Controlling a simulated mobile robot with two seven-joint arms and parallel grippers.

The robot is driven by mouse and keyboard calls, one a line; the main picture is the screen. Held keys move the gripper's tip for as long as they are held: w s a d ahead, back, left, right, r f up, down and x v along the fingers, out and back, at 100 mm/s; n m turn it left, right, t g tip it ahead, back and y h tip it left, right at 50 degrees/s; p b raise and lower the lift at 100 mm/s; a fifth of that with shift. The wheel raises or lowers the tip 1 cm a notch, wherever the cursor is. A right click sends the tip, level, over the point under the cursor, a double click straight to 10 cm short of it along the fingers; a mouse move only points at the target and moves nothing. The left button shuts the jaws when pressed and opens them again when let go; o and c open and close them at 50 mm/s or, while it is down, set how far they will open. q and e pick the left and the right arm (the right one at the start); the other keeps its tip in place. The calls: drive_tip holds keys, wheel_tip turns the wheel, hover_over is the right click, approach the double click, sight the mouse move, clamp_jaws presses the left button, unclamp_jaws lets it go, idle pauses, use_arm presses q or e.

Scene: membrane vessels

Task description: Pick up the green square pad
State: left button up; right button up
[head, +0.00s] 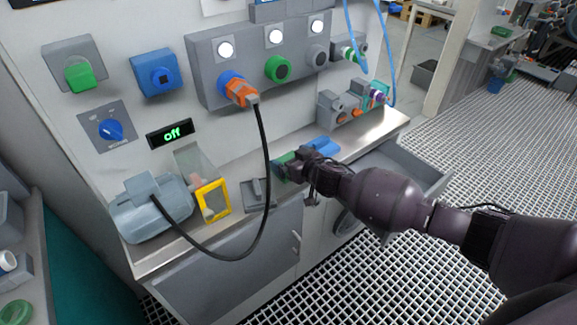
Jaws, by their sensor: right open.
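A green item (285,158), which looks like the square pad, lies on the narrow metal counter (232,165) below the wall panel. It is largely hidden by my right gripper (281,171), so its outline is unclear. My right arm reaches in from the lower right, and the gripper is open right at the green item. I cannot tell whether the fingers touch it or are around it. My left gripper is not in view.
A blue item (323,147) lies just right of my gripper. A grey block (257,194), a yellow-framed box (213,199) and a grey-blue canister (152,208) stand to the left. A black cable (266,150) hangs from an orange plug (240,92). An open drawer (420,170) juts out at right.

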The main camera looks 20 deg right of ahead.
drive_tip(key=shift+c, duration=0.3)
drive_tip(key=c, duration=1)
drive_tip(key=shift+o, duration=0.2)
drive_tip(key=shift+r, duration=0.1)
